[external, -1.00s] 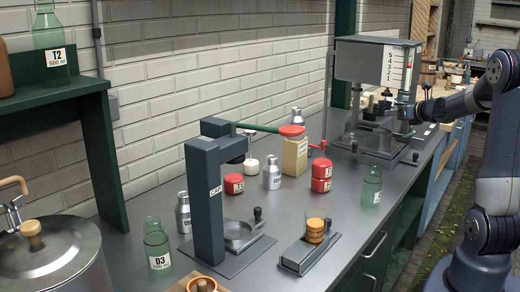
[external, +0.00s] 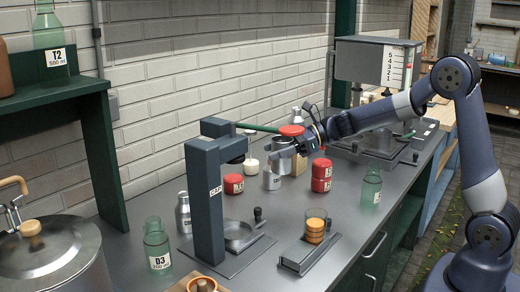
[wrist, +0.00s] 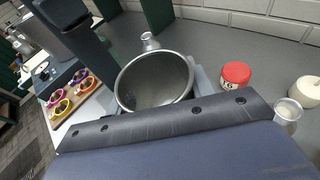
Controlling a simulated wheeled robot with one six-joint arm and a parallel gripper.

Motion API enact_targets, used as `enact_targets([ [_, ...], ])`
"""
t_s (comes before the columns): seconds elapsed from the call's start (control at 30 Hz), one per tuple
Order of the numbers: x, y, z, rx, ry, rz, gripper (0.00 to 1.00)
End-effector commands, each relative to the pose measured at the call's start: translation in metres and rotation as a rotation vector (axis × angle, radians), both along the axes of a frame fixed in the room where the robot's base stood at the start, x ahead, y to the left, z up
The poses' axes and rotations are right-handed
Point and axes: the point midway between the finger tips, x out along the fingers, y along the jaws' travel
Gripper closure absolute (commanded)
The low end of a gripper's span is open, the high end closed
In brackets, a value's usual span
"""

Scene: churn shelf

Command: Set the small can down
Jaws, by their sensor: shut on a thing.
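My gripper (external: 300,147) is shut on a small grey metal can (external: 283,157) and holds it above the bench, behind the post of the capping press. In the wrist view the can (wrist: 155,82) is open at the top, and its inside looks empty. A silver bottle (external: 272,180) stands on the bench just below the can in the external view.
The dark press marked CAP (external: 207,200) stands at the left. Bare bench lies between these things.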

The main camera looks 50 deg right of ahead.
Motion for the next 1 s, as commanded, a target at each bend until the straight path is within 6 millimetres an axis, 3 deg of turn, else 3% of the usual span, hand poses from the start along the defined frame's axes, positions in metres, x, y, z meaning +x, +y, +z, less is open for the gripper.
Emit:
enact_targets([
  [0.03,-0.005,0.03,-0.004,0.001,0.002,0.075,0.74],
  [0.2,-0.031,0.118,-0.019,0.001,0.003,0.31,0.74],
  [0.4,-0.071,0.195,-0.034,0.002,0.002,0.539,0.74],
  [0.57,-0.098,0.234,-0.044,0.001,0.0,0.665,0.74],
  [0.7,-0.099,0.257,-0.035,0.001,-0.007,0.698,0.74],
  [0.87,-0.1,0.274,-0.024,0.001,-0.004,0.718,0.74],
  [1.0,-0.1,0.278,-0.037,0.001,0.004,0.722,0.74],
])
